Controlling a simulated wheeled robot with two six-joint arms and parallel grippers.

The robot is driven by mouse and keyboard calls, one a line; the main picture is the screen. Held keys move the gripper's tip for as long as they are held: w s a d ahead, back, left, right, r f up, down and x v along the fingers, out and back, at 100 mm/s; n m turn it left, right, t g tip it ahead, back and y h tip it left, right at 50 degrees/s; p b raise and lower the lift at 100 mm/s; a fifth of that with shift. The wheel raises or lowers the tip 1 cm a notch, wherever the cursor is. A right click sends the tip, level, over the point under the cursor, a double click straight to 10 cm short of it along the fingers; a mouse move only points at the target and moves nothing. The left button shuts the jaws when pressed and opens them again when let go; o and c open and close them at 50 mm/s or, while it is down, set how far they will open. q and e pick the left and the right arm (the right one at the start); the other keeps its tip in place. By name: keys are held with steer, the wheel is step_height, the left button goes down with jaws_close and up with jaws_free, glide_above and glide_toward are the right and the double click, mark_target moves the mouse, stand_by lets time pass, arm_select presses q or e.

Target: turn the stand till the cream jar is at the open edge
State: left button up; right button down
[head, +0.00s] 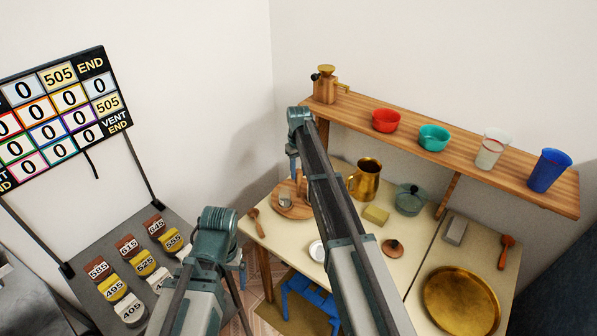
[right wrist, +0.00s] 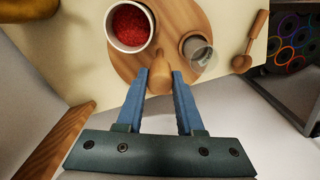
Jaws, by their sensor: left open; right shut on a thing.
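The round wooden stand (head: 294,211) lies on the table's left part and shows in the right wrist view (right wrist: 125,68). A cream-white jar with red contents (right wrist: 130,27) is on it, on the gold mug's side; my right arm seems to hide it in the head view. A small clear jar with grey contents (right wrist: 196,49) is on the spoon's side. My right gripper (right wrist: 160,76) is shut on the stand's wooden peg (right wrist: 159,82), at the rim away from the table's front. My left gripper (head: 242,268) is open, mostly hidden behind its arm, left of the table.
A gold mug (head: 365,180), yellow block (head: 376,214), lidded glass pot (head: 409,199) and white dish (head: 317,250) stand right of the stand. A wooden spoon (head: 256,222) lies left of it. A shelf (head: 460,155) with bowls and cups runs above the table.

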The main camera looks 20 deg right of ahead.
steer(key=shift+m, duration=11.3)
steer(key=c, duration=0.5)
jaws_free()
steer(key=shift+c, duration=0.2)
steer(key=shift+r, duration=0.1)
